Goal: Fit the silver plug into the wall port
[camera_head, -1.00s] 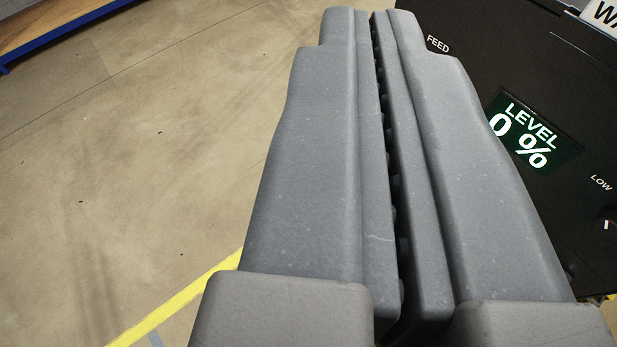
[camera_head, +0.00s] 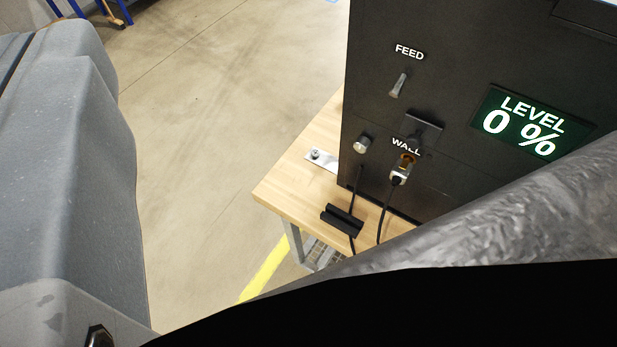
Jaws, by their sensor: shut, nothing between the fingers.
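My gripper (camera_head: 30,45) is at the left edge, large and close to the camera, partly out of the picture. Its fingers are shut with nothing between them. It is apart from the panel. The WALL port (camera_head: 407,159) shows orange-brown on the black panel, its label partly covered by a dark square flap. A small silver plug (camera_head: 401,174) with a black cable is at this port, its cable hanging down; I cannot tell how deep it sits. A round silver piece (camera_head: 361,146) is left of it, with another black cable below.
The black machine (camera_head: 460,50) has a FEED switch (camera_head: 399,84) and a green display (camera_head: 522,122) reading LEVEL 0 %. Open floor lies left; the lower right is blocked.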

